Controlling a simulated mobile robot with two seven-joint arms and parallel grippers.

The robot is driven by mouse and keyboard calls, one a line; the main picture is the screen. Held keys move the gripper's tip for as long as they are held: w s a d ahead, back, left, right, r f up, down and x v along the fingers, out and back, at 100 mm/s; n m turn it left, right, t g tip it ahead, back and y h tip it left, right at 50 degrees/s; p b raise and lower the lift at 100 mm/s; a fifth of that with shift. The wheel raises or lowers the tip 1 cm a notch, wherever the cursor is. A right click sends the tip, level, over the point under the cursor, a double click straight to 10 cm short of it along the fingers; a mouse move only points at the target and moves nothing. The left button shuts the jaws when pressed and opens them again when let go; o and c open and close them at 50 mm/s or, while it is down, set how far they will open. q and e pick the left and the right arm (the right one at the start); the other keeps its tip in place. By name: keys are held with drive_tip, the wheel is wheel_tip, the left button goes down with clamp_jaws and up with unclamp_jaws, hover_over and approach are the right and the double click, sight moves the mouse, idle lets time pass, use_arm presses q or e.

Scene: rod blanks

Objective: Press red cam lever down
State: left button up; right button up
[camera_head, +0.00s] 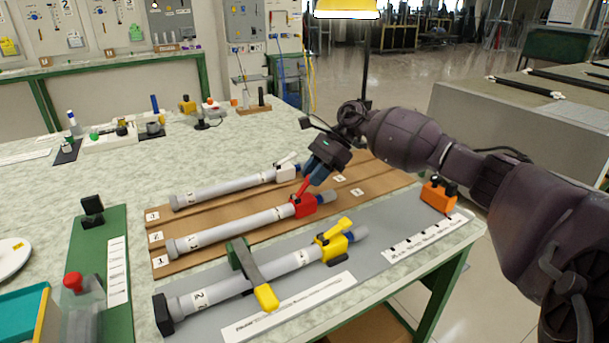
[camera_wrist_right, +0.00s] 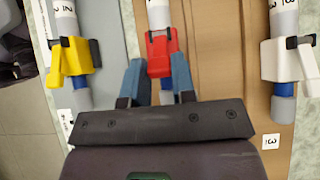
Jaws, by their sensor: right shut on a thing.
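The wrist body hides part of the rod end there. My left gripper is not in view.
A rod with a white clamp (camera_head: 286,172) lies behind, and one with a yellow clamp (camera_head: 331,247) in front, both levers raised. A green holder with a yellow tip (camera_head: 266,297) crosses the front rod. An orange box (camera_head: 438,196) stands at the right edge.

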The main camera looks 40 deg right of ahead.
sight(320, 195)
drive_tip(key=shift+s+d+f+t+y+b, duration=0.15)
drive_tip(key=shift+d+f+y+b, duration=0.1)
drive_tip(key=shift+f+y, duration=0.2)
drive_tip(key=shift+d+f+t+y+b, duration=0.15)
drive_tip(key=shift+d+f+y, duration=0.05)
drive_tip(key=shift+f+y, duration=0.2)
drive_tip(key=shift+d+f+y+b, duration=0.3)
drive_tip(key=shift+f+y+b, duration=0.25)
drive_tip(key=shift+y, duration=0.4)
drive_tip(key=shift+s+d+f+t+y+b, duration=0.1)
drive_tip(key=shift+d+f+t+y+b, duration=0.1)
drive_tip(key=shift+t+y+b, duration=0.35)
drive_tip(key=shift+y, duration=0.35)
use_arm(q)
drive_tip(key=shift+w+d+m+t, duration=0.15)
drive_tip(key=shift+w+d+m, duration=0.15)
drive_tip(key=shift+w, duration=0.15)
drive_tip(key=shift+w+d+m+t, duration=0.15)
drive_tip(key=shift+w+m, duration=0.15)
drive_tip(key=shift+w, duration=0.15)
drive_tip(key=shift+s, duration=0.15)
use_arm(e)
drive_tip(key=o, duration=0.9)
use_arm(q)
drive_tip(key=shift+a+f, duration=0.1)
use_arm(e)
drive_tip(key=shift+o, duration=0.2)
drive_tip(key=shift+r, duration=0.1)
